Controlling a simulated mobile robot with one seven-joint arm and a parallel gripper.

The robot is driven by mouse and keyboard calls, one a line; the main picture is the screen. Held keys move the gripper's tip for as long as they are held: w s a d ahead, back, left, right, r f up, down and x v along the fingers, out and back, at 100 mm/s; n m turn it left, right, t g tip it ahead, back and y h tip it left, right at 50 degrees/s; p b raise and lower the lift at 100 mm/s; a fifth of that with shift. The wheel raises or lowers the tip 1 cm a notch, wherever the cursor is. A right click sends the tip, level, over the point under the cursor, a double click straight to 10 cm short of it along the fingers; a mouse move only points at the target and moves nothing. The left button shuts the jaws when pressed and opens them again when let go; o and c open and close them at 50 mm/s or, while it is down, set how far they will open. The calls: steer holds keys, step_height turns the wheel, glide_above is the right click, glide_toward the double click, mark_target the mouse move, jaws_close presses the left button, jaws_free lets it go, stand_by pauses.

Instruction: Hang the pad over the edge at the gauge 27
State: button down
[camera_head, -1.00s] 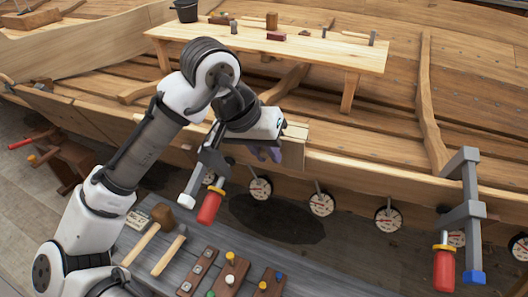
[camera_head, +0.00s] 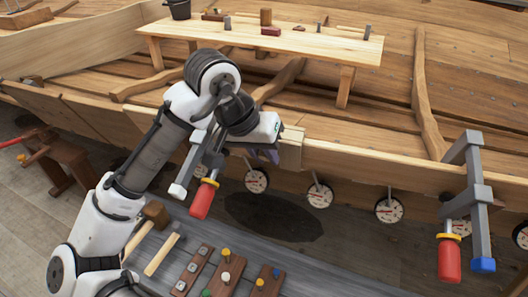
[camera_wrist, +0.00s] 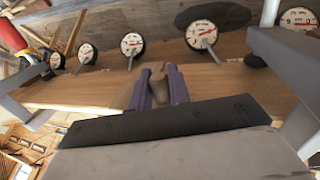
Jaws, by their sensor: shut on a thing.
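The pad (camera_head: 291,147) is a pale tan piece at the hull's top edge (camera_head: 345,158), right beside my gripper. My gripper (camera_head: 268,156) has purple fingers and is shut on the pad. In the wrist view, my gripper (camera_wrist: 158,88) shows its two fingers on either side of a tan part. I cannot tell whether the pad rests on the edge or hangs just above it. Several round white gauges hang in a row below the edge, including one (camera_head: 256,181) just below my gripper and one (camera_head: 319,195) to the right. Their numbers are too small to read.
A grey clamp with a red handle (camera_head: 203,199) is left of my gripper, close to my arm. Another clamp (camera_head: 470,190) grips the edge at the right. A bench (camera_head: 270,38) with tools stands inside the hull. A grey plank table (camera_head: 320,275) with tools is in front.

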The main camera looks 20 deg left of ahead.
steer(key=shift+f, duration=0.25)
stand_by(0.3)
steer(key=c, duration=1.2)
jaws_free()
steer(key=shift+w, duration=0.1)
steer(key=shift+c, duration=0.2)
steer(key=shift+r, duration=0.1)
steer(key=v, duration=1.3)
steer(key=shift+s+r, duration=0.2)
steer(key=shift+r, duration=0.1)
